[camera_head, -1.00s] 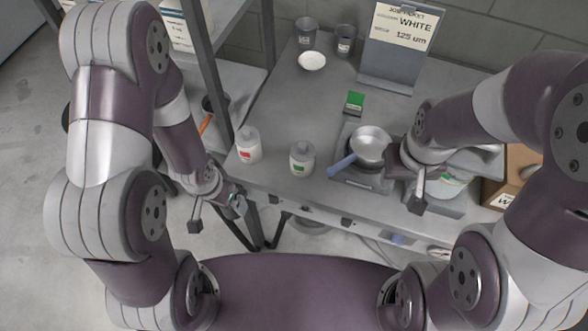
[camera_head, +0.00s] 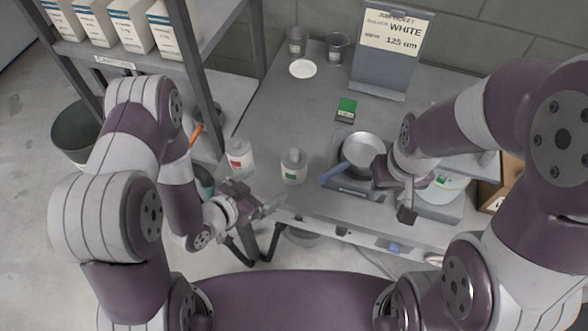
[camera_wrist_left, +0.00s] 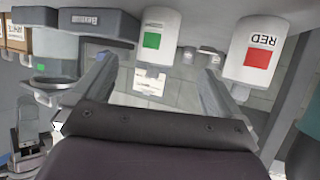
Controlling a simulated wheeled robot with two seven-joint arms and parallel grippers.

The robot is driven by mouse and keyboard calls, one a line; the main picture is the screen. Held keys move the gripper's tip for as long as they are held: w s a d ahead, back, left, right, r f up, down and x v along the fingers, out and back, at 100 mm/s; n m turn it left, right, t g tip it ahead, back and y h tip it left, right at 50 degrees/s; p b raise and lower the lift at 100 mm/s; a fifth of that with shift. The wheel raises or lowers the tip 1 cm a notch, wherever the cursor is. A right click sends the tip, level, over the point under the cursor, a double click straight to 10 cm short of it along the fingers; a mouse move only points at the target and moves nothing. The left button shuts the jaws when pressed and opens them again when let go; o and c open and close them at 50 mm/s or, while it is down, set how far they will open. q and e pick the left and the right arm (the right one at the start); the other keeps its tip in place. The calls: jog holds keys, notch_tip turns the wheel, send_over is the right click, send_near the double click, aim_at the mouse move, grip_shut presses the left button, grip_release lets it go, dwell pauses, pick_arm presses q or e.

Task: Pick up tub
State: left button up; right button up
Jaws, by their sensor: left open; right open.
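A white round tub-like container (camera_head: 452,183) with a green mark stands at the right of the bench in the head view, partly hidden behind my right arm. My right gripper (camera_head: 394,192) is open to its left, in front of the steel pan (camera_head: 363,150), holding nothing that I can see. My left gripper (camera_head: 262,204) is open and empty at the bench's front edge, in front of the red-label bottle (camera_head: 239,155) and green-label bottle (camera_head: 293,167). In the left wrist view, the green-label bottle (camera_wrist_left: 155,38) appears beyond and between the open fingers, apart from them.
A white dish (camera_head: 303,68), two grey cups (camera_head: 337,47) and a sign stand (camera_head: 385,70) are at the back. A shelf post (camera_head: 198,80) rises at the left.

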aim_at(294, 166)
pick_arm(q)
jog(key=x, duration=0.6)
jog(key=p+x, duration=0.1)
jog(key=x, duration=0.5)
jog(key=shift+w+d+r+p, duration=0.1)
jog(key=shift+w+d+p, duration=0.15)
jog(key=shift+d, duration=0.2)
jog(key=c, duration=0.8)
